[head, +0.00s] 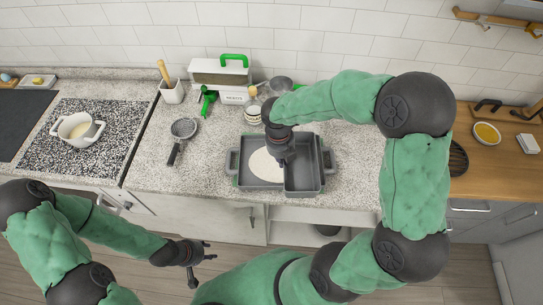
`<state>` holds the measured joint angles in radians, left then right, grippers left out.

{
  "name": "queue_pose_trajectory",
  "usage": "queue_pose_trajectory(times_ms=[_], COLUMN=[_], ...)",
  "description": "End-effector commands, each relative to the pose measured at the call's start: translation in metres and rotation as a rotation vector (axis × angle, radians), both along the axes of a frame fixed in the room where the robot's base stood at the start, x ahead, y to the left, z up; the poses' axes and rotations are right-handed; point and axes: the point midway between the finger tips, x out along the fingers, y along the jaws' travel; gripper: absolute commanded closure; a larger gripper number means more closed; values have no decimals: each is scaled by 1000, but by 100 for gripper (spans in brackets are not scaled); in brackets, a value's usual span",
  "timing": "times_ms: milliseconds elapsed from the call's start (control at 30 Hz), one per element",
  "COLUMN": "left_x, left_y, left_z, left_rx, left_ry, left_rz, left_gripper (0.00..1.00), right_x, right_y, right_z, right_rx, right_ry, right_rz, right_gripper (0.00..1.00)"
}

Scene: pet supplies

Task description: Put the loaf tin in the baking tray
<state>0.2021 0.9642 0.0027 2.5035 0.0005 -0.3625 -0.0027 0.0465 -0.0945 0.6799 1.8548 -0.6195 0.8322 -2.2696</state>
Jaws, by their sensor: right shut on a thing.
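The dark grey baking tray (244,183) with side handles lies on the speckled counter near its front edge. A grey rectangular loaf tin (304,177) is in the right part of the tray, upright, long side running front to back. Whether it rests on the tray floor I cannot tell. My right gripper (285,158) comes down from above and is shut on the tin's left wall; its fingertips are partly hidden. A white round patch (263,166) lies in the tray to the left of the tin. My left gripper (204,265) is open and empty, low in front of the counter.
Behind stand a white box with a green handle (220,73), a utensil pot (171,93) and small jars (252,112). A white pot (77,129) stands far left. Counter between sieve and tray is clear.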

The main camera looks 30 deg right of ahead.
Motion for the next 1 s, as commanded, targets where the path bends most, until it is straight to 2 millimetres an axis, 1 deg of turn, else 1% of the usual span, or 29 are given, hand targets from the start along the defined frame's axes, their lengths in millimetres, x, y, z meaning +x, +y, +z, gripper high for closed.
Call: queue_pose_trajectory(times_ms=[33, 200, 400, 500, 767, 1000], left_x=[0, 0, 0, 0, 0, 0], left_y=[0, 0, 0, 0, 0, 0], left_z=[-1, -3, -7, -8, -9, -13], left_rx=[0, 0, 0, 0, 0, 0], left_ry=[0, -1, -1, -1, -1, -1], left_rz=[0, 0, 1, 1, 1, 1], left_gripper=[60, 60, 60, 60, 60, 60], right_x=[11, 45, 72, 81, 92, 93], right_y=[-2, -9, -14, -16, -19, -19], right_z=[-6, -22, -55, -66, -78, -108], right_rx=[0, 1, 1, 0, 0, 0], right_ry=[2, 2, 2, 1, 0, 1], right_rz=[0, 0, 0, 0, 0, 1], right_gripper=[100, 100, 100, 100, 100, 100])
